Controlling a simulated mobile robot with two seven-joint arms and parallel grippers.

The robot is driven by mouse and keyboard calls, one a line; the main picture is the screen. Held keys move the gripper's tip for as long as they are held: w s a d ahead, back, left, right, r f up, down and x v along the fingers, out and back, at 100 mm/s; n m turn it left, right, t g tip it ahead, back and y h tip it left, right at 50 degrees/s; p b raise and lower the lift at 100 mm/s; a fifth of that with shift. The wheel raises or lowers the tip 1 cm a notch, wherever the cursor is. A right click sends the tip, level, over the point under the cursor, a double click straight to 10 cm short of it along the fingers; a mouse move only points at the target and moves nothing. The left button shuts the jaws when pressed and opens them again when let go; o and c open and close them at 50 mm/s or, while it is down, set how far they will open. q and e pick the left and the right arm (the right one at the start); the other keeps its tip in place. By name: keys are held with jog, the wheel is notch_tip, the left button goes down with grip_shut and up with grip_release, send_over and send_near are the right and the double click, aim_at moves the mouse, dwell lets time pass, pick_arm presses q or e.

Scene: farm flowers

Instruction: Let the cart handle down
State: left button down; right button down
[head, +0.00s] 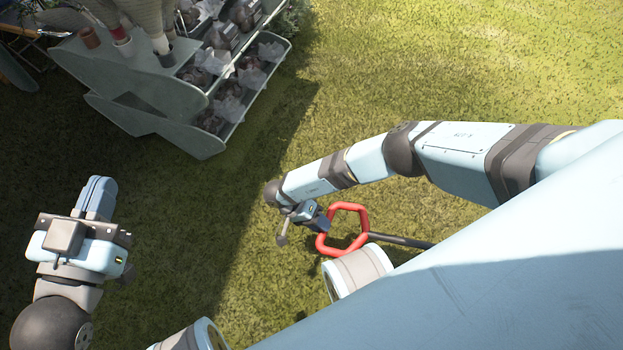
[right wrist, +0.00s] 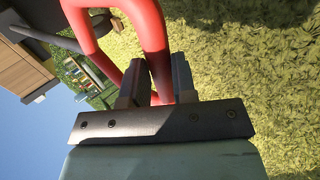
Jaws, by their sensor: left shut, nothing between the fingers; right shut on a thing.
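The cart handle is a red loop (head: 322,243) on a dark bar (head: 402,240), seen right of centre in the head view. My right gripper (head: 322,226) is at the left side of the loop. In the right wrist view the red loop (right wrist: 150,35) passes between the two dark fingers of my right gripper (right wrist: 155,85), which is shut on it. The bar runs right and goes behind my own body, so the cart itself is hidden. My left gripper (head: 97,198) is at the left of the head view, shut and empty, away from the handle.
A grey-green tiered display stand (head: 150,85) with wrapped plants stands on the grass at the upper left. Open grass (head: 400,70) lies at the upper right and between the stand and the handle. A wooden structure (right wrist: 22,70) shows in the right wrist view.

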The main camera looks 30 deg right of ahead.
pick_arm(q)
jog(key=shift+w, duration=0.25)
pick_arm(e)
jog(key=shift+w+a+f, duration=0.3)
jog(key=shift+w, duration=0.05)
jog(key=c, duration=1.1)
grip_release()
jog(key=shift+a, duration=0.1)
jog(key=shift+o, duration=0.8)
pick_arm(q)
jog(key=shift+a, duration=0.1)
pick_arm(e)
jog(key=shift+s, duration=0.15)
pick_arm(q)
jog(key=shift+s+d+f+n+y+p, duration=0.15)
jog(key=shift+s+d+n+y+p, duration=0.2)
jog(key=shift+n+p, duration=0.4)
pick_arm(e)
jog(key=v, duration=1.3)
jog(key=shift+w+r, duration=0.25)
